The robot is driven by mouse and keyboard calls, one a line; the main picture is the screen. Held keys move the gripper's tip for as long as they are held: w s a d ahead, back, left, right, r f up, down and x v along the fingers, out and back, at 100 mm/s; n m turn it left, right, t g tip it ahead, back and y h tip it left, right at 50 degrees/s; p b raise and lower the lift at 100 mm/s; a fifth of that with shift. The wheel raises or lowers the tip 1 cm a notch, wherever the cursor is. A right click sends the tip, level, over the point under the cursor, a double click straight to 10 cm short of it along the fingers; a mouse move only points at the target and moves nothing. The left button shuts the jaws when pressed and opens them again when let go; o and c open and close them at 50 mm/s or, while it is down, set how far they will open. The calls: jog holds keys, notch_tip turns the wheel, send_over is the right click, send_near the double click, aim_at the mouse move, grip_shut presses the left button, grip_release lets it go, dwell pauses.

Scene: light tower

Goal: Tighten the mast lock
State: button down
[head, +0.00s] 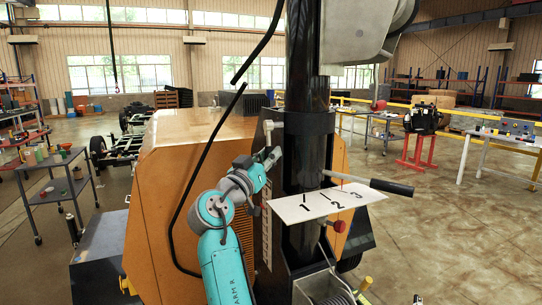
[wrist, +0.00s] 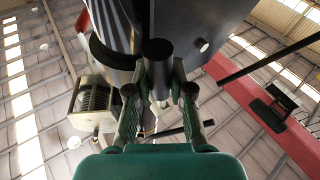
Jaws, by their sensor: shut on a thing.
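The black mast (head: 302,150) stands upright in the middle of the head view, with a wider dark collar around it. My gripper (head: 272,156) reaches the left side of this collar from my teal arm. In the wrist view my gripper (wrist: 159,92) has its two fingers on either side of a dark round handle (wrist: 158,56), which seems to be the mast lock. The gripper is shut on it. The mast's underside (wrist: 122,25) shows close behind the handle. In the head view the gripped part is small and mostly hidden, so its turn cannot be read.
A white plate (head: 318,205) marked 1, 2, 3 juts out right of the mast. A black-gripped crank handle (head: 390,187) and a red knob (head: 338,226) are near it. An orange housing (head: 180,190) stands behind my arm. A winch drum (head: 325,287) sits below.

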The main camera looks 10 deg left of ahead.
jog(key=shift+w+a+m+h, duration=0.3)
jog(key=shift+w+m+h, duration=0.15)
jog(key=shift+m, duration=0.45)
jog(key=c, duration=1)
grip_release()
jog(key=v, duration=1.2)
jog(key=shift+w+f, duration=0.1)
jog(key=shift+f, duration=0.2)
